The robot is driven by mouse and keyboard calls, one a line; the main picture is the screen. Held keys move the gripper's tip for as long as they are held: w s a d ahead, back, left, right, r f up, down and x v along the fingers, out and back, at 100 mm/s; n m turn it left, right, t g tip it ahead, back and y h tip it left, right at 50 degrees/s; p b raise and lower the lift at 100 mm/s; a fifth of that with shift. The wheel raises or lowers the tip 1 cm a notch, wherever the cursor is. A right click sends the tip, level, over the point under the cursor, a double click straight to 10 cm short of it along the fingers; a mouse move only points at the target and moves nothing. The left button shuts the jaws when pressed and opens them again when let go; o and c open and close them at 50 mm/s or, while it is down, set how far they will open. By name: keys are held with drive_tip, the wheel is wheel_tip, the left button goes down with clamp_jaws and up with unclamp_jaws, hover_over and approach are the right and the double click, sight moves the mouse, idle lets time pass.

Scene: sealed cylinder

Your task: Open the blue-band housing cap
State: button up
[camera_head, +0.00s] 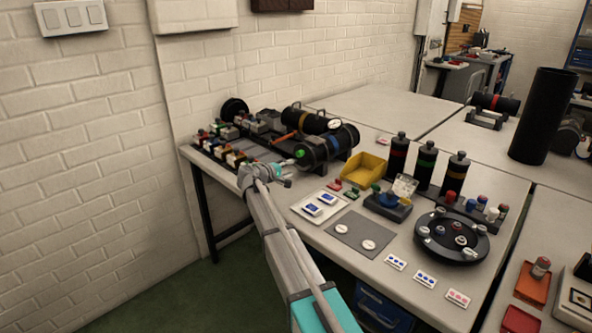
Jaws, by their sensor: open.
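The blue-band housing (311,151) is a black cylinder lying on its side in a cradle on the bench, left of centre. A blue band circles it near its right end. Its near left end has a dark round face with a small green piece (299,154) on it, which may belong to the cap; the cap's edge is too small to make out. My gripper (287,177) is open and empty, just left of and in front of that end, apparently apart from it. My arm reaches up from the bottom of the picture.
A yellow-band cylinder (303,120) lies behind the housing. Small racks and blocks (228,143) crowd the bench at left, against the brick wall. A yellow bin (364,171) and a white tray (319,207) stand to the right, with upright black bottles (425,163) beyond.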

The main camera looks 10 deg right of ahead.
sight(296, 166)
drive_tip(key=shift+b+x, duration=0.35)
drive_tip(key=shift+x, duration=1.95)
drive_tip(key=shift+r, duration=0.1)
clamp_jaws()
